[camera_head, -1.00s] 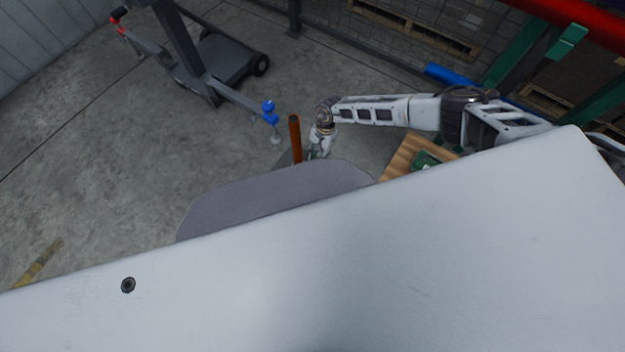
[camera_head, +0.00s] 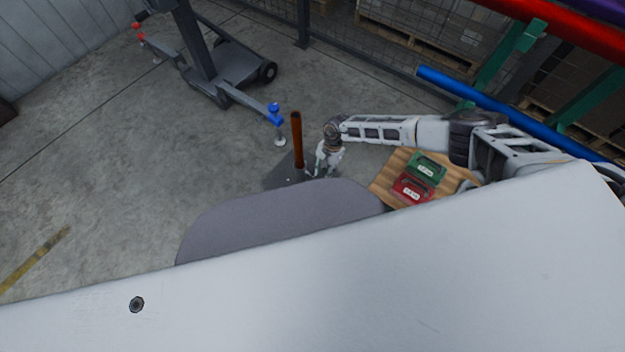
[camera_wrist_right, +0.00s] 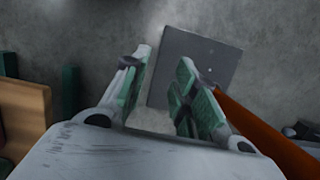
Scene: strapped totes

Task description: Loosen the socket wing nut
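An orange-brown upright post (camera_head: 297,140) rises from a dark grey floor plate (camera_head: 285,171). My right gripper (camera_head: 322,172) is just right of the post, low over the plate and pointing down. In the right wrist view its two green-padded fingers (camera_wrist_right: 165,60) are spread apart with nothing clearly held. The plate (camera_wrist_right: 198,55) lies beyond the fingertips, and the post (camera_wrist_right: 262,132) runs past the right finger without lying between the fingers. I cannot make out a wing nut in either view. My left gripper is not in view.
A wooden board (camera_head: 385,186) with a green tote (camera_head: 428,165) and a red tote (camera_head: 412,190) is right of the gripper. A grey wheeled stand (camera_head: 235,80) with blue and red ends is at the back left. A blue rail (camera_head: 500,108) crosses the right.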

